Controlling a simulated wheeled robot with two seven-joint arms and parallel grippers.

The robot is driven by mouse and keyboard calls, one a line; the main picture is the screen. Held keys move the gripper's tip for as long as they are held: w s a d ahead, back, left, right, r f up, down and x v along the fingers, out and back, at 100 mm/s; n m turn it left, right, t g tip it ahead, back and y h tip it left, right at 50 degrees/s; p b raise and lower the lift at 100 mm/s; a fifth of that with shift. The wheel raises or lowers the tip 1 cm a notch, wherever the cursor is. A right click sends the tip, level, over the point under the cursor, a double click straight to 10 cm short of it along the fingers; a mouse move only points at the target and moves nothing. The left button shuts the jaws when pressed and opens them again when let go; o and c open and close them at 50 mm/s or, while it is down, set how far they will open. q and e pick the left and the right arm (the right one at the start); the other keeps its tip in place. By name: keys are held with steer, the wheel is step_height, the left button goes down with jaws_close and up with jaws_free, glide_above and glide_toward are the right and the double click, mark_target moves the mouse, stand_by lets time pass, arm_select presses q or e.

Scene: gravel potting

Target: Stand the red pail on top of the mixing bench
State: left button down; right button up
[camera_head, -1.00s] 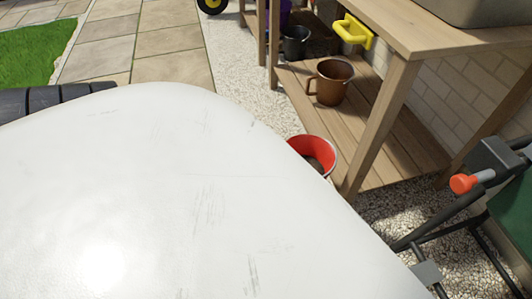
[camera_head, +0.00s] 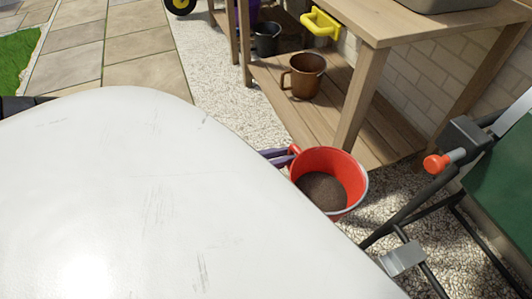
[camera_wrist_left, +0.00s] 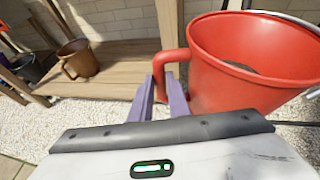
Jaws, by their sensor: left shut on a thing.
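The red pail (camera_head: 345,172), with dark grainy stuff inside, is upright in front of the mixing bench, left of the green chair-like frame. Its lower left is hidden behind my white arm. My left gripper (camera_head: 277,157) has purple fingers shut on the pail's side handle. The wrist view shows the fingers (camera_wrist_left: 160,92) on either side of the handle and the pail (camera_wrist_left: 232,82) to the right. The mixing bench (camera_head: 400,24) is wooden, with its top at upper right and a lower shelf. The pail is below the top. My right gripper is not in view.
A brown mug-like pot (camera_head: 305,78) stands on the lower shelf (camera_head: 345,115). A black pail (camera_head: 266,40) and a yellow handled thing (camera_head: 321,22) are near it. A grey basin (camera_head: 450,4) takes up part of the top. A dark-framed green thing (camera_head: 505,170) stands at right.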

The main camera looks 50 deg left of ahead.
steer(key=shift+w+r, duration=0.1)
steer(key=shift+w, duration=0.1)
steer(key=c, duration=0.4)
arm_select(q)
steer(key=d+r+m+g+h, duration=0.5)
steer(key=d+r+m+h, duration=0.5)
steer(key=d+r, duration=1.5)
steer(key=d, duration=0.3)
steer(key=shift+s+d, duration=0.15)
steer(key=shift+d, duration=0.15)
